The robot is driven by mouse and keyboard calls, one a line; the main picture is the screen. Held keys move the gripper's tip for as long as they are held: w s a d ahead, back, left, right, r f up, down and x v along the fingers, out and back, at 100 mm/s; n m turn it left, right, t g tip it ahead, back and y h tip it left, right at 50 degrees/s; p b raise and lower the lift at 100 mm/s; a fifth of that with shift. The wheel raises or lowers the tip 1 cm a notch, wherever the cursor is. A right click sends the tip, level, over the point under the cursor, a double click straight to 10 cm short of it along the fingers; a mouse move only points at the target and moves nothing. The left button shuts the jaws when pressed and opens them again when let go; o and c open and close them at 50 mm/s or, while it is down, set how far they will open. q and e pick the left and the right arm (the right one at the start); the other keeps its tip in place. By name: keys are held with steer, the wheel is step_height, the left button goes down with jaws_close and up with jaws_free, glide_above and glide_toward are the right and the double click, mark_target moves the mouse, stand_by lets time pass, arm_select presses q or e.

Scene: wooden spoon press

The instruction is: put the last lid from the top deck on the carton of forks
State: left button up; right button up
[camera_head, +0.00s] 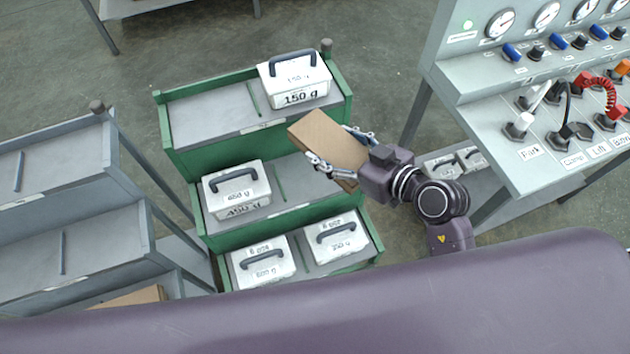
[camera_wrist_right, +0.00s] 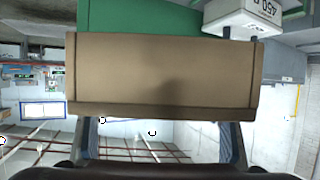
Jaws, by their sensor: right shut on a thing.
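A brown cardboard lid (camera_head: 328,140) is held in my right gripper (camera_head: 342,148), in front of the right part of the green stepped rack. The fingers grip it at two opposite sides, and it is tilted. In the right wrist view the lid (camera_wrist_right: 160,72) fills the middle, its folded rim towards the gripper. A piece of brown cardboard (camera_head: 135,298) shows low at the left, mostly hidden by my own body; I cannot tell whether it is the carton of forks. No forks are visible. My left gripper is not in view.
The green rack (camera_head: 165,130) carries a white 150 g box (camera_head: 293,80) on its top deck, a 450 g box (camera_head: 236,190) and further white boxes (camera_head: 262,262) below. A grey stepped rack (camera_head: 75,168) at left has bare decks. A control panel (camera_head: 540,110) stands at right.

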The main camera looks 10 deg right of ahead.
steer(key=b, duration=0.3)
glide_above(330, 189)
step_height(330, 189, down, 11)
steer(key=shift+r, duration=0.15)
step_height(330, 189, down, 5)
steer(key=shift+w+f+b, duration=0.1)
steer(key=shift+b, duration=0.75)
steer(key=o, duration=1)
